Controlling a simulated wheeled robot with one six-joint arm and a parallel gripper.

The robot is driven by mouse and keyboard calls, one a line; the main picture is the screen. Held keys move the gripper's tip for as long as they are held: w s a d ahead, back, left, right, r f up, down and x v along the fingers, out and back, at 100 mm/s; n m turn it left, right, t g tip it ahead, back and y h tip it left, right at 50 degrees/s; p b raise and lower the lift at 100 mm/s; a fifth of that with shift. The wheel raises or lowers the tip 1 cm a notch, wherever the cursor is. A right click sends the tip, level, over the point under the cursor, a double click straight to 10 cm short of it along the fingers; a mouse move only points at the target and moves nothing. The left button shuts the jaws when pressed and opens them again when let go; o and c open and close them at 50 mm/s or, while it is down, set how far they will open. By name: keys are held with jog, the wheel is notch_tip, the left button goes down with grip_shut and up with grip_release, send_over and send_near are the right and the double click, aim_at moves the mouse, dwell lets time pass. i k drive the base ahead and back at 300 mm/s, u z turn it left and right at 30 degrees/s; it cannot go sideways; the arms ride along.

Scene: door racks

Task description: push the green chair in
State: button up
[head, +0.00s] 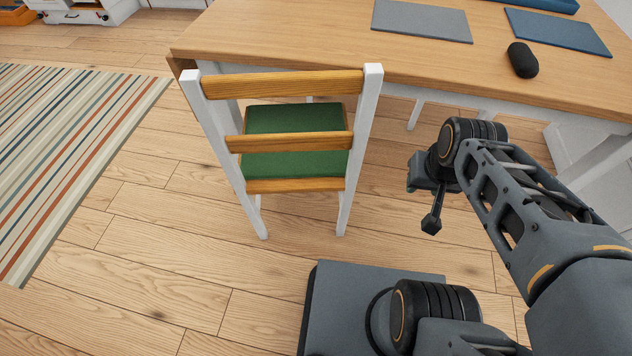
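The green chair has a green seat (296,142), wooden back slats (290,142) and white posts. It stands upright at the near side of the wooden table (330,48), with its back toward me. The front of the seat is near or under the table edge; the exact overlap is partly hidden by the top slat. My gripper (432,222) is to the right of the chair, apart from it, low and pointing down. Its fingers look close together, but the view is too small to tell whether they are open or shut. I see nothing held in it.
On the table are a grey mat (421,20), a blue mat (556,32) and a black rounded object (522,60). A striped rug (70,140) lies on the left. The wooden floor (190,250) between rug and chair is clear. A white cabinet (590,165) stands under the table's right end.

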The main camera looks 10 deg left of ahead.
aim_at(303, 147)
jog(key=z, duration=2.95)
jog(key=k, duration=2.65)
jog(key=u, duration=1.4)
jog(key=i, duration=0.5)
